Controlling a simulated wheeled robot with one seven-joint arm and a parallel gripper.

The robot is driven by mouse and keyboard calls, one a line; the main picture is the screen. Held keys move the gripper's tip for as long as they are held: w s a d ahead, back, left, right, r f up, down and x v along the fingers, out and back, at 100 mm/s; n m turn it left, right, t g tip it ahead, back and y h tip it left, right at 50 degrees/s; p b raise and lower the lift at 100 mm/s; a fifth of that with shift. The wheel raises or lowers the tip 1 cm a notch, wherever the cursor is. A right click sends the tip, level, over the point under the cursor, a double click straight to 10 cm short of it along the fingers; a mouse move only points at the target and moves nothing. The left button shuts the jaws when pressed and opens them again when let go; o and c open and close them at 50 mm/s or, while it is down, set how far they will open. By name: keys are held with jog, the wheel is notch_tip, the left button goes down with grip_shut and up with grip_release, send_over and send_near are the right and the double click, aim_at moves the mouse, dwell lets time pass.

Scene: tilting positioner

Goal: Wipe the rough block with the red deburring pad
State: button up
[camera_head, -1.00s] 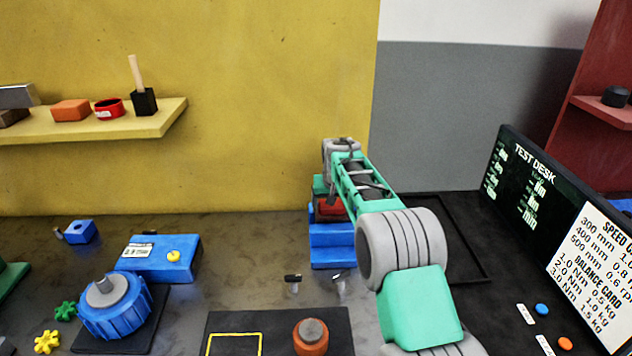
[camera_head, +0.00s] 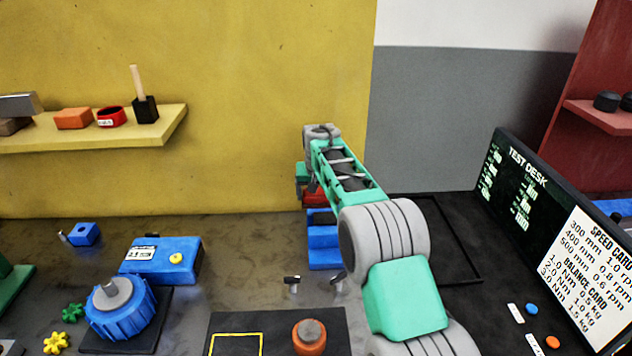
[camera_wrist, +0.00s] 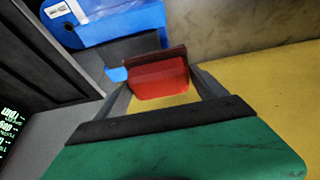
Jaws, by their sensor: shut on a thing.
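The red deburring pad (camera_wrist: 160,79) is held between the two grey fingers of my gripper (camera_wrist: 162,84) in the wrist view. A dark reddish-brown strip runs along its far edge. In the head view the red pad (camera_head: 313,198) shows partly under my green wrist, above a blue stand (camera_head: 324,250). The blue stand also shows in the wrist view (camera_wrist: 125,25), with a dark grey face (camera_wrist: 128,50) beside the pad. I cannot tell whether that face is the rough block. The pad looks apart from the stand's top. My arm hides part of the stand.
A yellow wall stands close behind my gripper. A yellow shelf (camera_head: 70,140) at left holds several items. A blue box (camera_head: 160,260) and a blue knob (camera_head: 120,310) are on the left of the bench. The test desk board (camera_head: 520,190) stands at right.

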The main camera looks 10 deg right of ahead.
jog(key=shift+r+p, duration=0.6)
jog(key=shift+r, duration=0.6)
